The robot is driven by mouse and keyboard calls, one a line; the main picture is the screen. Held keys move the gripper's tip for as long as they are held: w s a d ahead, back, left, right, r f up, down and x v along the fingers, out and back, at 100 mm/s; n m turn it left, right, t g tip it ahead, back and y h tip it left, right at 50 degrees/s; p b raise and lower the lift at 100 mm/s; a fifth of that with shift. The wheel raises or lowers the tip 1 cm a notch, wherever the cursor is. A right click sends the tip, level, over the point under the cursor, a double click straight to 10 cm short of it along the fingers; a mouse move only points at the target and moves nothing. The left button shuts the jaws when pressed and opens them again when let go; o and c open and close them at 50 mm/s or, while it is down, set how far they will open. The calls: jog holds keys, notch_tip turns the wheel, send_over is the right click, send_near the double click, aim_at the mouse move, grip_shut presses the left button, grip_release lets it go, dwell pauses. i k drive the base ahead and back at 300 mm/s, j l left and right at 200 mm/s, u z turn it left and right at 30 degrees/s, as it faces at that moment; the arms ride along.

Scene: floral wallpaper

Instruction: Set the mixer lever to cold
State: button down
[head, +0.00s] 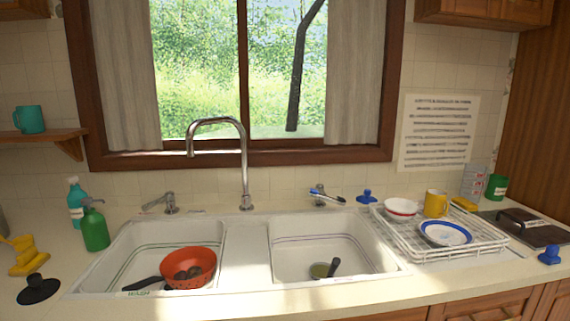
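A tall chrome faucet (244,170) stands behind the double sink, and its spout arcs to the left. A metal lever (160,201) is on a base to its left, behind the left basin. A second lever (326,194) is to its right, behind the right basin, and shows blue along its handle. I cannot tell which of the two is the mixer lever, nor read any hot or cold marks. My gripper is not in the head view.
An orange colander (189,266) sits in the left basin. A wire dish rack (463,240) with dishes stands right of the sink. Green (95,228) and teal (75,203) bottles stand left of it. The counter's front edge (400,292) is mostly clear.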

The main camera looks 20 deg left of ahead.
aim_at(169, 195)
jog(key=u, duration=1.25)
jog(key=j+z, duration=0.45)
jog(key=j, duration=0.55)
